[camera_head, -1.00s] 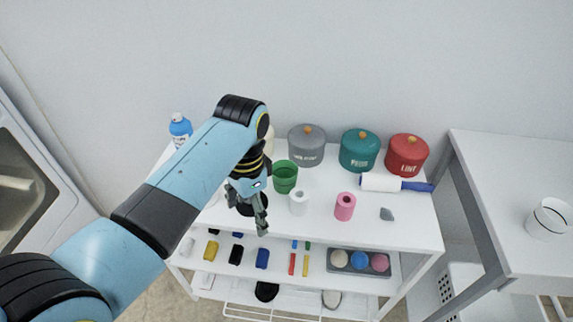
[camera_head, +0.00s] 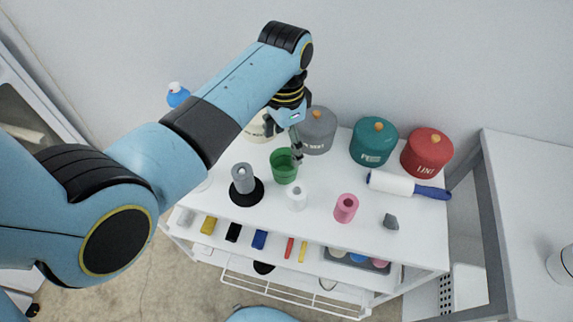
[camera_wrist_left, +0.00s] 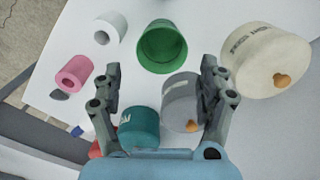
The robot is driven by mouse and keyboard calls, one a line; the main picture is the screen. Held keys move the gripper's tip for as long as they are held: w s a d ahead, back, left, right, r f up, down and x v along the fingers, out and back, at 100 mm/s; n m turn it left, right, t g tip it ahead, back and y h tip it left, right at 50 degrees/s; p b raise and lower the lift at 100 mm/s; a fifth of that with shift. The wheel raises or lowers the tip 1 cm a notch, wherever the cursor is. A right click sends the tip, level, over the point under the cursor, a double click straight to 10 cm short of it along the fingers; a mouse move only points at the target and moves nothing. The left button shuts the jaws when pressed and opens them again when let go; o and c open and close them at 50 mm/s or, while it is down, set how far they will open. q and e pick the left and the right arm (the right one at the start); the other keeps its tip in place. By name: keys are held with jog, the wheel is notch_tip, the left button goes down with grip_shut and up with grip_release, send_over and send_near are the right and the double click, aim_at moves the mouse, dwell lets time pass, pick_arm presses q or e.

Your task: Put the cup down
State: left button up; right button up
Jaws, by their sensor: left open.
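The green cup (camera_head: 284,173) stands upright on the top of the white shelf unit (camera_head: 330,225). It also shows in the left wrist view (camera_wrist_left: 162,47), open end towards the camera and empty. My left gripper (camera_head: 296,150) is open at the far right side of the cup in the head view, with a finger overlapping its rim. In the left wrist view the two fingers (camera_wrist_left: 158,78) are wide apart, the cup lies just beyond them, and nothing is held. Whether a finger touches the cup I cannot tell. My right gripper is not in view.
Grey (camera_head: 318,132), teal (camera_head: 373,142) and red (camera_head: 427,153) lidded tins stand at the back. A cream tin (camera_wrist_left: 265,60) is close to my gripper.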

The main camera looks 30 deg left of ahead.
aim_at(284, 160)
pick_arm(q)
notch_tip(284, 160, down, 7)
jog(key=shift+w+a+r+b, duration=0.1)
jog(key=shift+r+b, duration=0.05)
jog(key=shift+b, duration=0.3)
jog(key=shift+c, duration=0.7)
jog(key=c, duration=0.6)
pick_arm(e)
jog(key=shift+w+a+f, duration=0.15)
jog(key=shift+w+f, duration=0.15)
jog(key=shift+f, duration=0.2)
